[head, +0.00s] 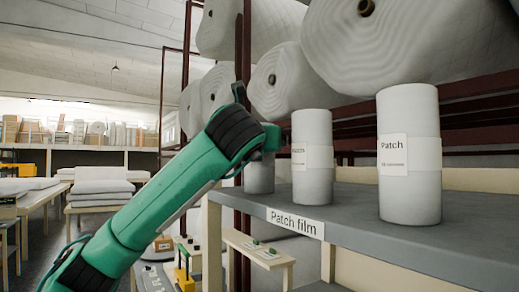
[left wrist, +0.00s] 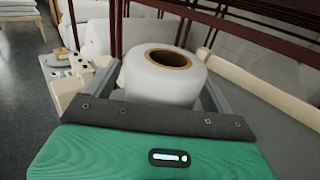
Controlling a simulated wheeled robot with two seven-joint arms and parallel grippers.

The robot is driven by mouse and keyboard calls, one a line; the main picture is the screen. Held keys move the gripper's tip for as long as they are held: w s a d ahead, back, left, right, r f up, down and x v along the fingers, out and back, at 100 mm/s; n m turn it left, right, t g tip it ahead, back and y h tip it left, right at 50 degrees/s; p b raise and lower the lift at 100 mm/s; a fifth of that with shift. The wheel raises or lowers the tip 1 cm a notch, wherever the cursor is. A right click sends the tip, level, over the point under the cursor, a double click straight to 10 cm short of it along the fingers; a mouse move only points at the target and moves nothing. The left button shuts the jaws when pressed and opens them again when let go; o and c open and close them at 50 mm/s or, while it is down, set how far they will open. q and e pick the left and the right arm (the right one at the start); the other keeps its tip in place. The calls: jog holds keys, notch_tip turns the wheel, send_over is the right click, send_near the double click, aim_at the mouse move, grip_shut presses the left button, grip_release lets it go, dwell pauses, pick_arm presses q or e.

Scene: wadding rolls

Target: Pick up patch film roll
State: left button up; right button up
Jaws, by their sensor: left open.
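Three upright white patch film rolls stand on a grey shelf in the head view: a near one (head: 410,190), a middle one (head: 312,185) and a far one (head: 260,178), which is partly hidden by my left arm. My left gripper (head: 262,148) is at the top of the far roll. In the left wrist view a white roll (left wrist: 160,84) with a brown core stands between the two grey fingers of my left gripper (left wrist: 163,90). The fingers are apart, one on each side; contact cannot be told. My right gripper is out of view.
The grey shelf (head: 450,242) has a "Patch film" label (head: 295,222) on its front edge. Large wadding rolls (head: 280,82) hang on a dark red rack above and behind. Tables with stacked white sheets (head: 100,187) stand at the left.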

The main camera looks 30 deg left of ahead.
pick_arm(q)
jog(key=shift+w, duration=0.15)
jog(key=shift+c, duration=0.5)
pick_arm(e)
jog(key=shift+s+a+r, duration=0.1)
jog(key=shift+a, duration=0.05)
pick_arm(q)
jog(key=c, duration=1.2)
jog(key=shift+c, duration=0.2)
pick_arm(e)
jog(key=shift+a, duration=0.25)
pick_arm(q)
jog(key=shift+r, duration=0.1)
